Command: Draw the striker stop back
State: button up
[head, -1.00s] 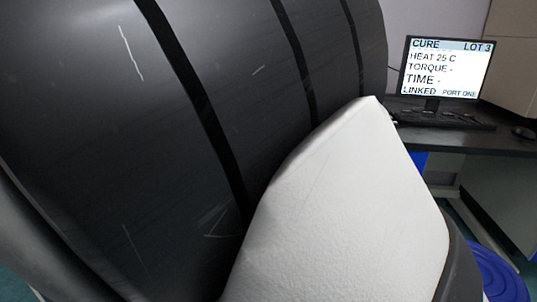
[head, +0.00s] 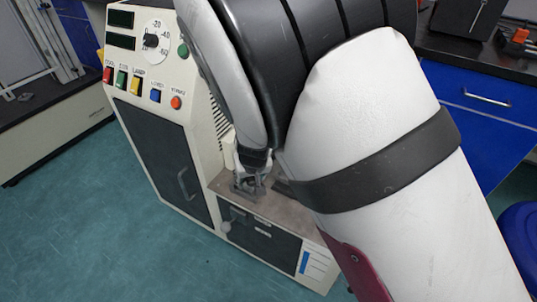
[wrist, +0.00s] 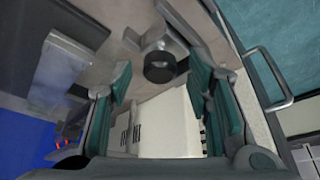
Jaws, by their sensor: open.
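The rheometer (head: 165,140) is a cream cabinet with a dial, coloured buttons and a metal ledge (head: 290,217) low on its front. My gripper (head: 250,184) is over that ledge, mostly covered by my arm in the head view. In the wrist view my gripper (wrist: 158,82) is open, with teal-padded fingers apart. A short black round-ended knob (wrist: 160,67) on a grey block lies between the fingertips. It looks like the striker stop, but no label shows. Whether a finger touches it, I cannot tell. The knob is hidden in the head view.
Blue cabinets (head: 485,125) stand at right. The green floor at left is clear.

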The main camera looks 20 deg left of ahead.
grip_shut()
jog(key=shift+d, duration=0.5)
grip_release()
jog(key=shift+d, duration=0.1)
